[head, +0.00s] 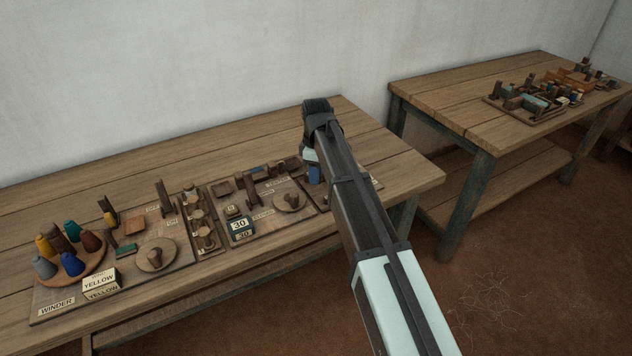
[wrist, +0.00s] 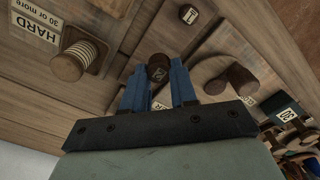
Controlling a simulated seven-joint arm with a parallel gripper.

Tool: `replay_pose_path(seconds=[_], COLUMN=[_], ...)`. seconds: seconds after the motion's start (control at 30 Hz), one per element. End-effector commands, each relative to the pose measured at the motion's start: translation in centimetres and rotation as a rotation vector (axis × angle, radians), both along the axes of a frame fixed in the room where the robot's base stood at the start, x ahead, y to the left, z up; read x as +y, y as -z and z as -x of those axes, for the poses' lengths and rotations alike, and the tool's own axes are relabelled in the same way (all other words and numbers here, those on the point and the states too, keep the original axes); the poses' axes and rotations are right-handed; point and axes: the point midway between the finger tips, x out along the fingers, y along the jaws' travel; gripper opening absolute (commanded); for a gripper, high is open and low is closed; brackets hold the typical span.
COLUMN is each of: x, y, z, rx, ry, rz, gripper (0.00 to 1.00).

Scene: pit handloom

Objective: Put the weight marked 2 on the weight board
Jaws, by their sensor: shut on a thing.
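In the wrist view, my gripper (wrist: 159,82) has its two blue fingers closed on a small dark round weight (wrist: 158,65). The pale mark on the weight looks like a 2 but is small and hard to read. In the head view, my gripper (head: 314,174) is over the right part of the near table, and my arm hides the weight and most of what lies under it. Another small dark piece with a pale mark (wrist: 189,14) shows beyond the fingers in the wrist view. I cannot tell for certain which surface is the weight board.
A card reading HARD, 30 or more (wrist: 36,32) lies beside a coiled wooden peg (wrist: 82,57). A 30 sign (head: 240,225) stands on the middle board. Cones stand on a winder tray (head: 100,276) at left. The near table's back strip is clear. A second table (head: 450,105) is at right.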

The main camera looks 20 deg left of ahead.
Motion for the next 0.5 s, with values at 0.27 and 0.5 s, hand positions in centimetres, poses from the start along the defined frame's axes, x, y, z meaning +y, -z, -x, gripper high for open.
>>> replay_pose_path(seconds=[0.27, 0.5], x=[0.0, 0.0], y=[3.1, 3.4], z=[0.0, 0.0], rx=[0.001, -0.001], ry=[0.0, 0.0], rz=[0.0, -0.001], gripper=[0.0, 0.0])
